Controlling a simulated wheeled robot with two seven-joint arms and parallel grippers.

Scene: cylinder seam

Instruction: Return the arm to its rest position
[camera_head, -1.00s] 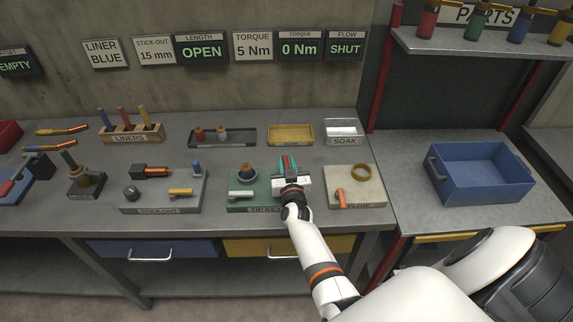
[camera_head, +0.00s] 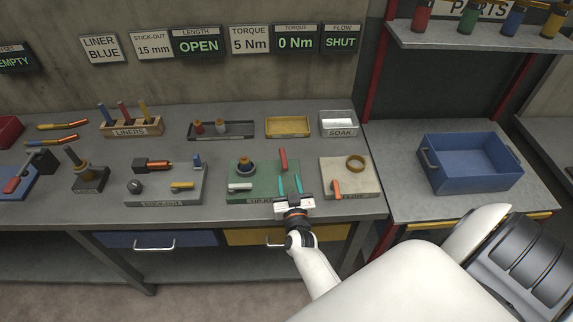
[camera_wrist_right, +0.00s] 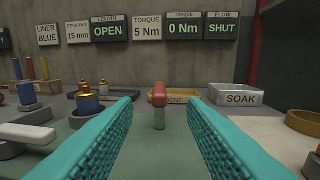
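My right gripper (camera_head: 290,186) is over the front edge of the green torque plate (camera_head: 262,172) in the head view. Its two teal fingers are apart with nothing between them. In the right wrist view the open fingers (camera_wrist_right: 160,125) point forward, with an upright red-topped post (camera_wrist_right: 159,100) standing beyond them, apart from them. The same red post (camera_head: 283,159) stands at the right of the green plate in the head view. My left gripper does not show.
A pale flow plate (camera_head: 336,165) with a brass ring (camera_head: 355,163) lies to the right. The stick-out plate (camera_head: 150,197) lies to the left. Behind are a yellow tray (camera_head: 288,134) and the soak tray (camera_head: 338,130). A blue bin (camera_head: 470,188) stands on the right bench.

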